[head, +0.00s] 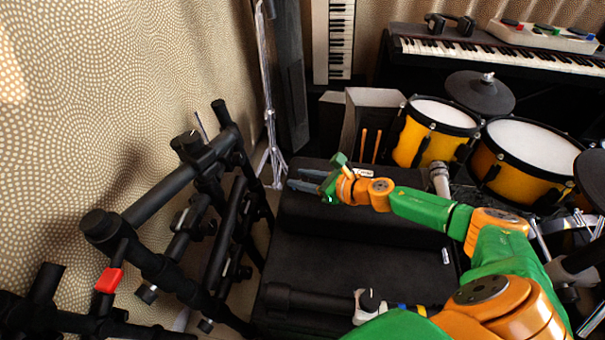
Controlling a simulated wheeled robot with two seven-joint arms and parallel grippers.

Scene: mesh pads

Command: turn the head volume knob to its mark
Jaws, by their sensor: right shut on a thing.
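A black amplifier head (345,222) sits in the middle of the view, with a larger black cabinet surface (355,265) in front of it. My right gripper (304,180) reaches in from the right over the head's far left part. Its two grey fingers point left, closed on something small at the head. The head volume knob and its mark are too small and covered to make out. My left gripper is out of view.
A black rack stand (165,240) with a red clip (109,281) rises at the left. A microphone (440,178) stands right of the amplifier, near yellow drums (433,133). Drumsticks (370,145) stand behind. Keyboards (500,52) are at the back.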

